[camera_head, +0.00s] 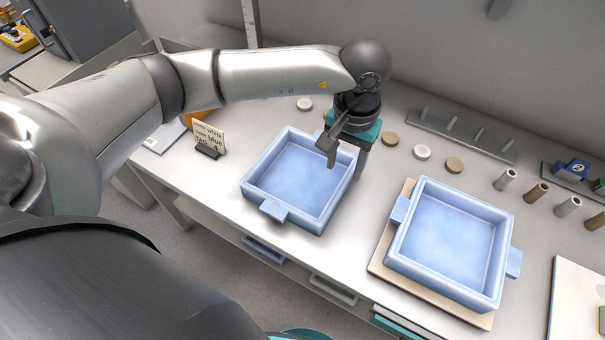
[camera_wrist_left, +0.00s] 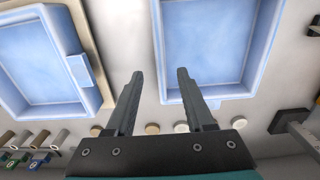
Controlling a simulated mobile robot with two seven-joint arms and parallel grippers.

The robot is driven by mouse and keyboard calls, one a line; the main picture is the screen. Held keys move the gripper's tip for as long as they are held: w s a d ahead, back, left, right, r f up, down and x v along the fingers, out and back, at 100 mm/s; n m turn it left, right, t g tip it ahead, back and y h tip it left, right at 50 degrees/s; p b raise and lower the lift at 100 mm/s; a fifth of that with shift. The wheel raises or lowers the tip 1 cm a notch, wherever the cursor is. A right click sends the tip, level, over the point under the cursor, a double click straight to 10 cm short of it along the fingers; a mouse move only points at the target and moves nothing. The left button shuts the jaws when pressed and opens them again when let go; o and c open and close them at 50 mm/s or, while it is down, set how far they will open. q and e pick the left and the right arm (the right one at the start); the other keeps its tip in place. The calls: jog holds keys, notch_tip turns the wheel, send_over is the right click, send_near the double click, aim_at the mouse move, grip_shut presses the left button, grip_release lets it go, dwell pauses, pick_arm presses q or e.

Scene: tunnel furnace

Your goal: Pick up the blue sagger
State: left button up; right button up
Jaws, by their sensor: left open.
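Two light-blue square saggers with side lugs show. The left blue sagger (camera_head: 298,222) sits on the white table, and it also fills the upper right of the left wrist view (camera_wrist_left: 213,50). The right blue sagger (camera_head: 440,287) lies on a beige board, and it is at the upper left in the left wrist view (camera_wrist_left: 35,60). My left gripper (camera_head: 345,168) is open, fingers down, at the left sagger's right back corner. One finger overlaps the sagger and the other is outside its wall. Contact and exact height cannot be told. My right gripper is not in view.
A sign (camera_head: 209,138) stands left of the saggers. Round discs (camera_head: 422,152) and a grey pegged rack (camera_head: 462,134) lie behind. Several small cylinders (camera_head: 505,180) stand at the right. Bare table shows between the two saggers.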

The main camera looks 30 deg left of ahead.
aim_at(340, 186)
pick_arm(q)
notch_tip(340, 186, down, 8)
jog(key=shift+f, duration=0.25)
grip_shut()
dwell(0.6)
jog(key=shift+r, duration=0.1)
dwell(0.9)
